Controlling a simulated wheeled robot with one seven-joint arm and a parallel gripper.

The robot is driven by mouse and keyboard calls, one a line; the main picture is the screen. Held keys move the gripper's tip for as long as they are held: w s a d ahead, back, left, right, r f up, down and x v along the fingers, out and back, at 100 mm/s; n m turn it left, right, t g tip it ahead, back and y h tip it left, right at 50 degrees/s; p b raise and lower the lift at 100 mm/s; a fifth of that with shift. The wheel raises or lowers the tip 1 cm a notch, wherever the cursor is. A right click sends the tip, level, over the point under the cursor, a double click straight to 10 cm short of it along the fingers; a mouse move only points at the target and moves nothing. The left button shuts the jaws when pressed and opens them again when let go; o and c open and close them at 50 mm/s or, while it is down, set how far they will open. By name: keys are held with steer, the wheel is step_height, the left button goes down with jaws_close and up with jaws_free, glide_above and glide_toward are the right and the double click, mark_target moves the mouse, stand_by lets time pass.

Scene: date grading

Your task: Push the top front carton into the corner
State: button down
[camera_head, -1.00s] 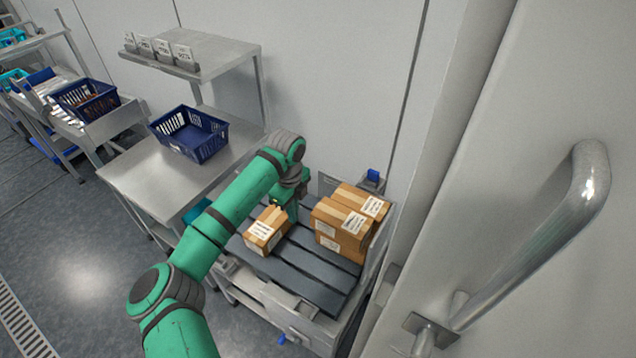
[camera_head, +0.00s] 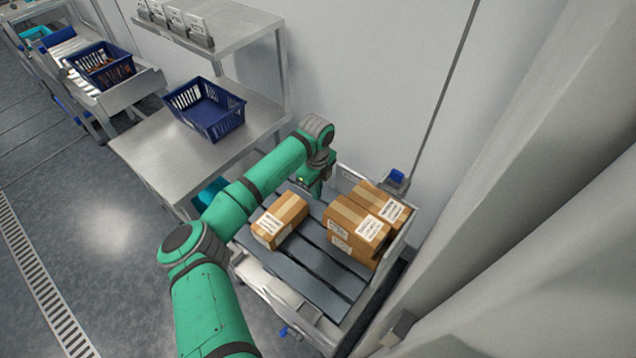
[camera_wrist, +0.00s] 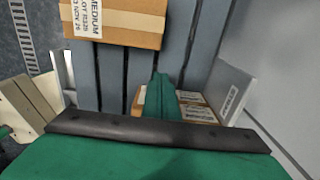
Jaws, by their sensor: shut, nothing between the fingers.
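The top front carton (camera_head: 357,219), brown with pale tape and a white label, rests on a lower carton (camera_head: 352,246) at the right of the slatted pallet (camera_head: 312,262). Another carton (camera_head: 381,201) stands close behind it. A single carton (camera_head: 281,218) lies apart on the left; it also shows at the top of the wrist view (camera_wrist: 130,22). My gripper (camera_head: 317,190) is shut and empty, pointing down between the single carton and the stack, toward the back. In the wrist view its green fingers (camera_wrist: 160,95) partly hide the stacked cartons (camera_wrist: 197,108).
A steel table (camera_head: 165,140) with a blue crate (camera_head: 205,108) stands left of the pallet. A low metal wall (camera_head: 399,240) edges the pallet's right side, with the room wall behind. The front slats are clear.

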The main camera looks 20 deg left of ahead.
mark_target(334, 205)
steer(key=shift+s+d+f, duration=0.3)
steer(key=shift+d+f, duration=0.2)
steer(key=shift+d, duration=0.15)
steer(key=shift+s+d+f, duration=0.25)
steer(key=shift+d+f, duration=0.3)
steer(key=shift+d, duration=0.05)
steer(key=shift+s+d+f, duration=0.3)
steer(key=shift+d+f, duration=0.2)
steer(key=shift+d, duration=0.15)
steer(key=shift+s+d, duration=0.25)
steer(key=shift+d, duration=0.45)
steer(key=shift+s+d, duration=0.25)
steer(key=shift+d, duration=0.4)
steer(key=shift+a, duration=0.15)
steer(key=w+a+r, duration=0.1)
steer(key=a+r, duration=0.2)
steer(key=r, duration=0.7)
steer(key=shift+w+a, duration=0.25)
